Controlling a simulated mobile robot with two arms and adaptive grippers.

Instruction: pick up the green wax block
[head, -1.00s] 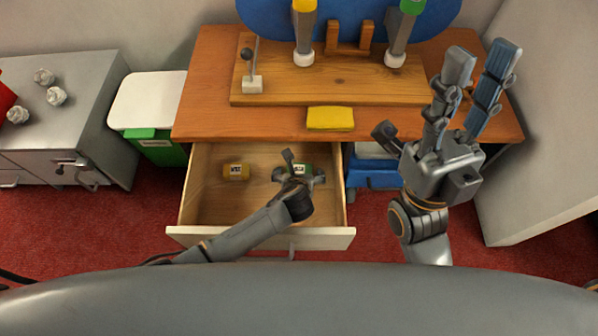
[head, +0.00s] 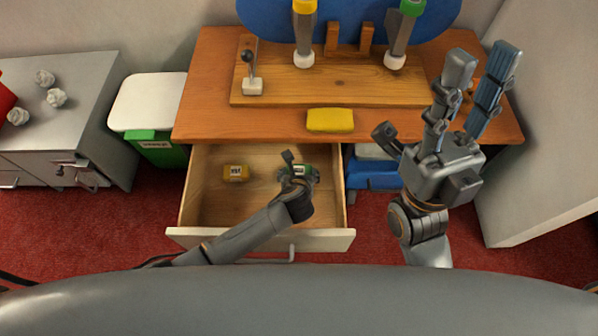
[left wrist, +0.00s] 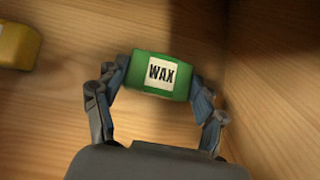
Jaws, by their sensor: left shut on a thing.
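The green wax block (head: 302,169) is in the open drawer's right half, partly hidden by my left gripper (head: 298,177) in the head view. In the left wrist view the green wax block (left wrist: 143,80) shows its white WAX label. My left gripper (left wrist: 158,85) is shut on it, with one finger against each end. I cannot tell whether the block is lifted off the drawer floor. My right gripper (head: 440,90) is raised over the right part of the bench with its fingers spread and nothing between them.
The open drawer (head: 215,210) also holds a yellow block (head: 236,173) at its left; it shows in the left wrist view (left wrist: 16,45). The drawer's walls stand close to the right of my left gripper. A yellow sponge-like block (head: 330,120) lies on the bench (head: 210,120) above.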

